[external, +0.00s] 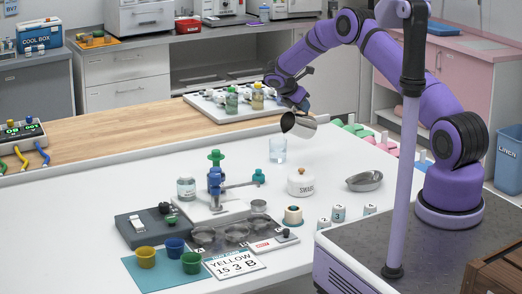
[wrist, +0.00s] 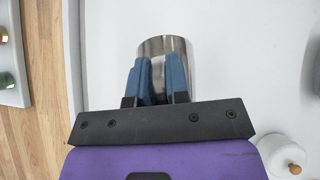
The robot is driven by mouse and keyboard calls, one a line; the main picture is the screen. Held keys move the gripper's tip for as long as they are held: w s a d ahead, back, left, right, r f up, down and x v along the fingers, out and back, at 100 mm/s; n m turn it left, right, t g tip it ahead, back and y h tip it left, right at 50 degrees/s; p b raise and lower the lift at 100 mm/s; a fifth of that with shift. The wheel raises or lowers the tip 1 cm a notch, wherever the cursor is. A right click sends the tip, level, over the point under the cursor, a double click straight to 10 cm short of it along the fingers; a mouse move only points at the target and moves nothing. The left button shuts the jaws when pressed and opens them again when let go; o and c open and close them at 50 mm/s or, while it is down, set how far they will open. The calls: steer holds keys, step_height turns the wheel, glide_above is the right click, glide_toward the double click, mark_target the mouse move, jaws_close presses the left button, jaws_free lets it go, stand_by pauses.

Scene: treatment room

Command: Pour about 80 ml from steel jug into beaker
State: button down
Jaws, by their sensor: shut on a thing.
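The steel jug (external: 303,127) is held in the air by my gripper (external: 302,106), clearly tilted, with its dark mouth toward the lower left. My gripper is shut on it; in the wrist view the blue fingers (wrist: 160,82) press against the steel jug (wrist: 166,46). The clear beaker (external: 278,150) stands upright on the white table, just below and left of the jug's mouth. It looks pale blue; its liquid level is too small to tell. No stream of liquid is clearly visible. The beaker does not show in the wrist view.
A white sugar pot (external: 301,183) and a steel dish (external: 364,181) stand in front of the beaker. A tray of bottles (external: 215,112) is behind it. A stand with a blue and green fixture (external: 215,180) and a glass jar (external: 186,189) are front left.

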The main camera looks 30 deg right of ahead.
steer(key=shift+w+d+y, duration=0.1)
steer(key=shift+d+y, duration=0.3)
steer(key=shift+d, duration=0.05)
steer(key=shift+d+y+b, duration=0.3)
steer(key=shift+y, duration=0.3)
steer(key=shift+f, duration=0.25)
steer(key=shift+d+y, duration=0.1)
steer(key=shift+y, duration=0.2)
stand_by(0.7)
steer(key=shift+w+d+f+g+y+b, duration=0.2)
steer(key=shift+d+f+g+y+b, duration=0.35)
steer(key=shift+d+f+y, duration=0.5)
steer(key=shift+w+d+f+g+y+b, duration=0.2)
steer(key=shift+d+f+y+b, duration=0.3)
steer(key=shift+d+f+y, duration=0.6)
steer(key=shift+w+d+f+g+y+b, duration=0.25)
steer(key=shift+d+f+y+b, duration=0.3)
steer(key=shift+f+y, duration=0.85)
steer(key=shift+w+d+f+g+y+b, duration=0.2)
steer(key=shift+d+f+y+b, duration=0.2)
steer(key=shift+d+f+y, duration=0.85)
steer(key=shift+a+r+y, duration=0.2)
steer(key=shift+r+y, duration=0.05)
steer(key=shift+y, duration=0.05)
